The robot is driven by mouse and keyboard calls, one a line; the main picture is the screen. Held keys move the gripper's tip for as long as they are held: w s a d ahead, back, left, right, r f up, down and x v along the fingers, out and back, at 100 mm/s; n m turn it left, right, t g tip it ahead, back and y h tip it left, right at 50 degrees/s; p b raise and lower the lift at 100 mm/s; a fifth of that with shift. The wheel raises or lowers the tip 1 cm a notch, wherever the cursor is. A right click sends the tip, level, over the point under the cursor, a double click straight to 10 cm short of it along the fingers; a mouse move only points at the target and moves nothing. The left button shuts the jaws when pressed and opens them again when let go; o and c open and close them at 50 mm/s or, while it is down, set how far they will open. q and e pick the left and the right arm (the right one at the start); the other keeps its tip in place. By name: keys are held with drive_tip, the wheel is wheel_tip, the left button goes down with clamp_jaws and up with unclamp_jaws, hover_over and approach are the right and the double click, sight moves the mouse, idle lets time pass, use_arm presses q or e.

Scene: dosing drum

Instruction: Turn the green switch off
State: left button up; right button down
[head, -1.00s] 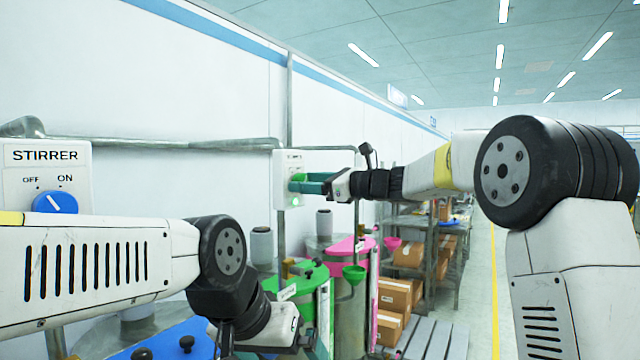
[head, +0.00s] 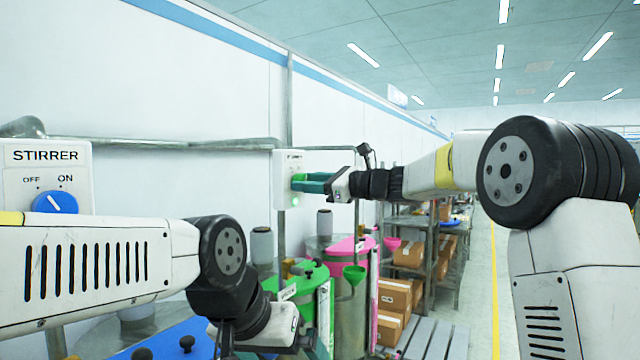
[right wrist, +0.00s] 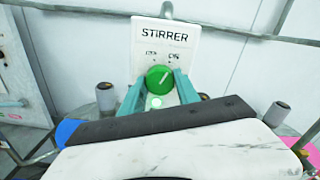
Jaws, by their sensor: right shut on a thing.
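The green switch (right wrist: 159,77) is a round knob on a white STIRRER box (right wrist: 165,48). In the right wrist view its white pointer line slants to the upper right; the small labels above it are too blurred to read. A green lamp (right wrist: 154,102) glows below it. In the head view the box (head: 288,165) is on the wall, with the knob mostly hidden by my right gripper (head: 304,183). My right gripper's teal fingers (right wrist: 160,88) are shut on the knob from both sides. My left gripper (head: 318,347) is low at the bottom, its fingers mostly hidden.
A second STIRRER box with a blue knob (head: 55,203) is at the left, its pointer slanting upper left. Drums with a green lid (head: 305,279) and a pink lid (head: 345,248) stand below the right arm. Pipes run along the wall. Cardboard boxes (head: 395,294) stand farther back.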

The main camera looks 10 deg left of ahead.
drive_tip(key=n, duration=1)
drive_tip(key=shift+n, duration=0.4)
drive_tip(key=shift+f, duration=0.1)
idle(0.3)
drive_tip(key=c, duration=0.9)
unclamp_jaws()
drive_tip(key=v, duration=0.8)
